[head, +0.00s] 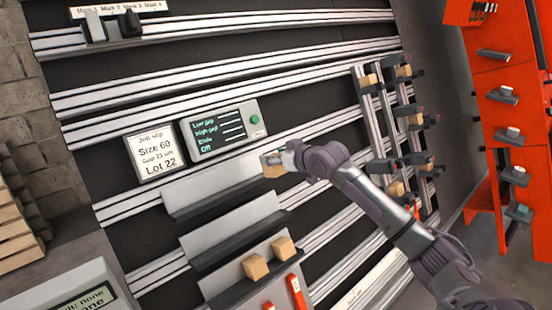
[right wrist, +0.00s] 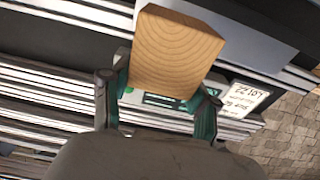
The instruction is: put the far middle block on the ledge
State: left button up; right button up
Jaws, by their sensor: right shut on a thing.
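My right gripper (head: 278,158) is shut on a light wooden block (head: 273,171) in front of the right end of the upper grey ledge (head: 205,191). The head view does not show clearly whether the block touches that ledge. In the right wrist view the block (right wrist: 172,50) shows its end grain between the teal-padded fingers of the gripper (right wrist: 160,88). Two more wooden blocks, a left one (head: 255,267) and a right one (head: 282,246), sit on the lowest grey shelf. My left gripper is not in view.
A middle grey ledge (head: 240,236) is empty. A job slip (head: 151,153) and a display panel (head: 222,130) hang above the upper ledge. A rack of black clamps with small blocks (head: 385,130) stands right, before an orange frame (head: 500,72).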

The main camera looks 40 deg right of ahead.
jog(key=shift+w+f+b, duration=0.4)
jog(key=shift+w+f, duration=0.05)
jog(key=shift+w, duration=0.1)
jog(key=shift+b+x, duration=0.45)
jog(key=shift+x, duration=0.65)
jog(key=shift+w+a+f, duration=0.1)
jog(key=shift+w+f, duration=0.15)
jog(key=shift+f, duration=0.05)
jog(key=shift+w+f+b, duration=0.25)
jog(key=shift+w+b, duration=0.05)
jog(key=shift+w, duration=0.4)
jog(key=shift+x, duration=0.8)
jog(key=shift+f+b+x, duration=0.25)
jog(key=shift+b+x, duration=0.6)
jog(key=shift+x, duration=0.35)
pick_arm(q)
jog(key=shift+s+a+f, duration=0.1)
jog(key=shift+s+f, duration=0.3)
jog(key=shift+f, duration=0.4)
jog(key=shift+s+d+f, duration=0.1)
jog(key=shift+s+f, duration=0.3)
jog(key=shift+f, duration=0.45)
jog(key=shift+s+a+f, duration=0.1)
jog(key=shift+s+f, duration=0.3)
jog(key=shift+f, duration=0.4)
pick_arm(e)
jog(key=shift+w+f, duration=0.25)
jog(key=shift+w, duration=0.25)
